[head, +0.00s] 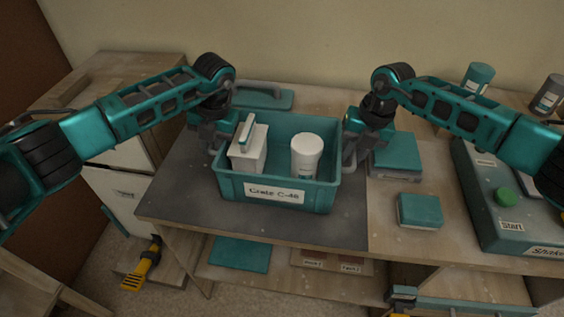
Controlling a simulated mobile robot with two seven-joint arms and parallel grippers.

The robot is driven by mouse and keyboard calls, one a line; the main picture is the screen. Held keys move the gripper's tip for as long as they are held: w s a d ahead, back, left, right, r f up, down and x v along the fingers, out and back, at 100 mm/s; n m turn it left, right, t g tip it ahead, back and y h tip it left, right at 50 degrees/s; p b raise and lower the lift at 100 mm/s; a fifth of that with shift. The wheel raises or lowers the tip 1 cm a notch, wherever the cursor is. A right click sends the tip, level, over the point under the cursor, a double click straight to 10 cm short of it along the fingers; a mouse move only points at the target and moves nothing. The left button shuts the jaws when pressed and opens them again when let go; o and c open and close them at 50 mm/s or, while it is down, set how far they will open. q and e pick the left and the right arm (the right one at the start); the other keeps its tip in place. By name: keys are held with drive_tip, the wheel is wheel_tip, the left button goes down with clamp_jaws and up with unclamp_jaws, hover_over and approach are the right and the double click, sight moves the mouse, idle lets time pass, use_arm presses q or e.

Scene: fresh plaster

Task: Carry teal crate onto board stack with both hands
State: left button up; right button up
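The teal crate (232,190), labelled "Crate C-40", stands upright on a dark grey mat (170,205) on the table. It holds a white box-like container (246,156) with a teal top part and a white lidded jar (306,156). My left gripper (217,140) is at the crate's left side and my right gripper (350,152) at its right side. Their fingertips are partly hidden, so I cannot tell whether they grip the walls. A teal-topped stack (396,155), possibly the board stack, lies just right of my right gripper.
A smaller teal-topped block (419,211) lies right of the mat. A teal trowel-like tool (264,98) lies behind the crate. Teal and dark cylinders (477,77) stand at the back right.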

use_arm(q)
clamp_jaws()
use_arm(e)
clamp_jaws()
use_arm(q)
drive_tip(key=shift+w+r, duration=0.15)
use_arm(e)
drive_tip(key=shift+r, duration=0.15)
